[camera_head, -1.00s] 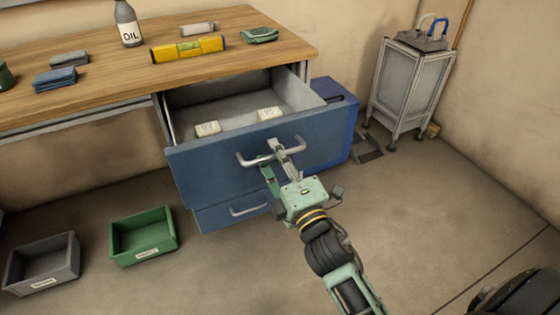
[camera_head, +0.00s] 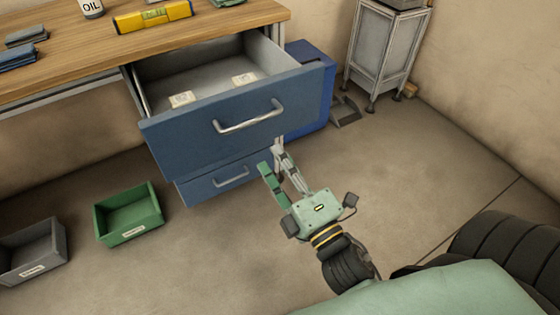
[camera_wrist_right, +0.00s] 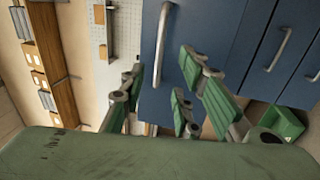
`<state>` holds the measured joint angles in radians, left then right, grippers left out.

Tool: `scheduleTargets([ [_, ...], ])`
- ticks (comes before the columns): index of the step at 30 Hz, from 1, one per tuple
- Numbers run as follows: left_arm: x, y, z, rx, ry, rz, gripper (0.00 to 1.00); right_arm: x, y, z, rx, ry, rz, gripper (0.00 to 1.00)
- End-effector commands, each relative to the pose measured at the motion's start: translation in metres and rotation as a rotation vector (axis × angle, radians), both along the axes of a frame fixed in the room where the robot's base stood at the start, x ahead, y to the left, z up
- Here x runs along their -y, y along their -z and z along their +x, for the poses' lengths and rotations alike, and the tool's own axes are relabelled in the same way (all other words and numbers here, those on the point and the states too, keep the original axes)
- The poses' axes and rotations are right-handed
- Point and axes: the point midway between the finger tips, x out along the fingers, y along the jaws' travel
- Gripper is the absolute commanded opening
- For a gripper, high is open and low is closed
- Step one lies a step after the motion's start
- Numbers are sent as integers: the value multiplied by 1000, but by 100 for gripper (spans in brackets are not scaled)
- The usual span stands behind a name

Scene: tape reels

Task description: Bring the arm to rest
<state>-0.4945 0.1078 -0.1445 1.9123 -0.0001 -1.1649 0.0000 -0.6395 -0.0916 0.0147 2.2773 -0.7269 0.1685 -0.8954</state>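My right gripper (camera_head: 272,160) is in front of the blue drawer unit, below and right of the upper drawer's handle (camera_head: 248,117). Its green-padded fingers are apart with nothing between them, and it is clear of the handle. The right wrist view shows the spread fingers (camera_wrist_right: 158,78) with a long metal handle (camera_wrist_right: 163,62) on the blue front beyond them. The upper drawer (camera_head: 200,135) stands pulled out, with two small pale labelled items (camera_head: 182,99) inside. My left gripper is not in view.
The lower drawer (camera_head: 205,190) appears closed. A green bin (camera_head: 128,215) and a grey bin (camera_head: 35,250) stand on the floor at left. The wooden bench (camera_head: 70,65) holds a yellow level (camera_head: 153,16). A grey cabinet (camera_head: 385,45) stands at back right. The floor right of the gripper is open.

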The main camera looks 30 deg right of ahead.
Motion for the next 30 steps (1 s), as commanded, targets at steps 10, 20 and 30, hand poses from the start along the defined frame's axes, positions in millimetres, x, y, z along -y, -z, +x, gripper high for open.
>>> scheduleTargets([
  [10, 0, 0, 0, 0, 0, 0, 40, 0, 0, 0, 0, 0, 0, 29],
  [20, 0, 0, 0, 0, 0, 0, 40, 21, 91, 13, -282, 86, 358, 29],
  [30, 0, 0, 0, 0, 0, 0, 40, 14, 294, -54, -930, 456, 1032, 29],
])
